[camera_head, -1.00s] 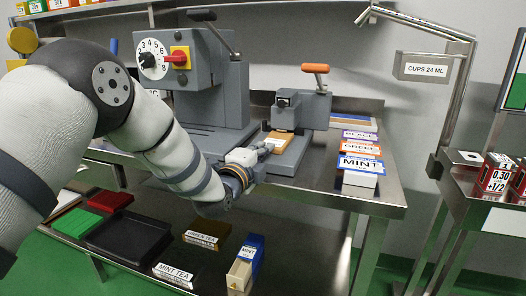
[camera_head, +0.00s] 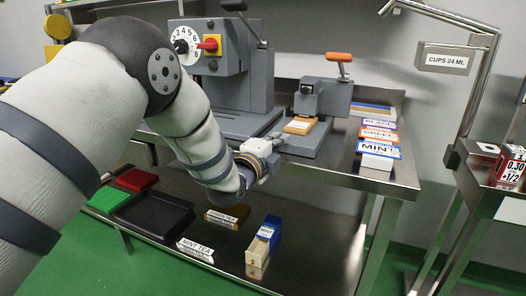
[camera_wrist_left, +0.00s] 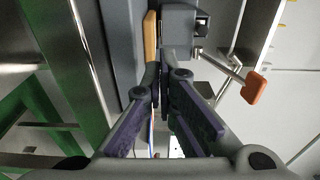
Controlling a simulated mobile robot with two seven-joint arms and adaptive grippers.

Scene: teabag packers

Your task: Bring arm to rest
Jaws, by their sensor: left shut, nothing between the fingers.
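My left gripper (camera_head: 277,141) is in front of the small grey press, near its wooden plate (camera_head: 300,125). The left wrist view shows the two fingers of the gripper (camera_wrist_left: 159,98) closed together with nothing between them. The grey press (camera_head: 322,100) with an orange handle stands on the steel table just beyond the fingertips. In the left wrist view its orange handle (camera_wrist_left: 254,87) shows at the right. I cannot tell whether the fingertips touch the press. My right gripper is not in view.
A larger grey machine (camera_head: 225,80) with a dial and red switch stands behind my arm. A black tray (camera_head: 152,215) and a blue-topped box (camera_head: 262,245) sit on the lower shelf. A cups stand (camera_head: 446,60) rises at right.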

